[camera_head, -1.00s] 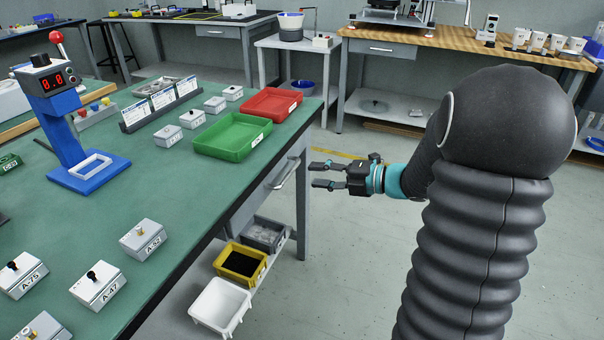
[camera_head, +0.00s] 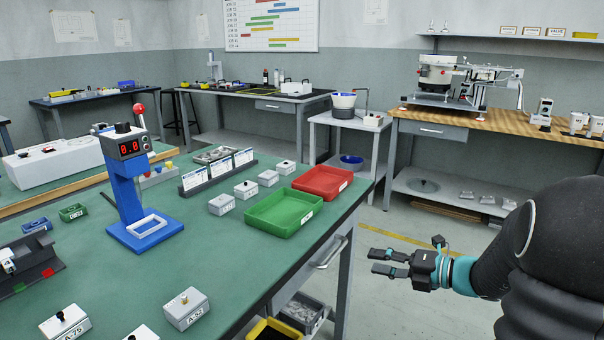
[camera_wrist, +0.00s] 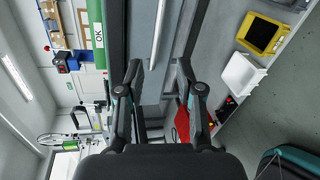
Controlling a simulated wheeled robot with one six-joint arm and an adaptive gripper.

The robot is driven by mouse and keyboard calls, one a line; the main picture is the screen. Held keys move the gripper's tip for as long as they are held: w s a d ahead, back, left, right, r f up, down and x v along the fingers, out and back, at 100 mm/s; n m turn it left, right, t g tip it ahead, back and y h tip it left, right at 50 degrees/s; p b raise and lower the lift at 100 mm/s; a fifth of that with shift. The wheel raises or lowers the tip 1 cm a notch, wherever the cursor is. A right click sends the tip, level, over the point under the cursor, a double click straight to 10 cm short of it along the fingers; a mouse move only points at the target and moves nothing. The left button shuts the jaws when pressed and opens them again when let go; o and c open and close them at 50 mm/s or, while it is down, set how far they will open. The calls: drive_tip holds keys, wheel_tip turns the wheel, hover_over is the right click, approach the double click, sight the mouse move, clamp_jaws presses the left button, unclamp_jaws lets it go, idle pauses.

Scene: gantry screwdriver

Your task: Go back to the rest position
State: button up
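My gripper (camera_head: 391,263) is in the head view at the lower right, off the right side of the green bench (camera_head: 255,221). Its two fingers are apart with nothing between them. It points left toward the bench's drawer side and touches nothing. In the wrist view my gripper (camera_wrist: 160,82) shows its two open fingers, with the bench's side and drawer handle (camera_wrist: 157,35) beyond, turned sideways. My arm, in a black ribbed cover, reaches in from the lower right.
A green tray (camera_head: 285,212) and a red tray (camera_head: 323,181) lie near the bench's right edge. A blue stand (camera_head: 128,190) with a red display and several grey boxes stand on it. Bins, one yellow (camera_head: 272,330), sit below. The floor (camera_head: 400,225) beyond my gripper is clear.

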drive_tip(key=s+a+f+n+g+h, duration=0.1)
drive_tip(key=s+f+n+g+h, duration=0.25)
drive_tip(key=s+n, duration=0.55)
drive_tip(key=s+a+f+n+g+h, duration=0.15)
drive_tip(key=s+f+n+g, duration=0.3)
drive_tip(key=n, duration=0.95)
drive_tip(key=s+a+r+n+t+h, duration=0.3)
drive_tip(key=s+r+n+h, duration=0.4)
drive_tip(key=n, duration=1.1)
drive_tip(key=s+r+t, duration=0.1)
drive_tip(key=s+r, duration=0.3)
drive_tip(key=shift+s+a+r+t, duration=0.2)
drive_tip(key=shift+s+t, duration=0.1)
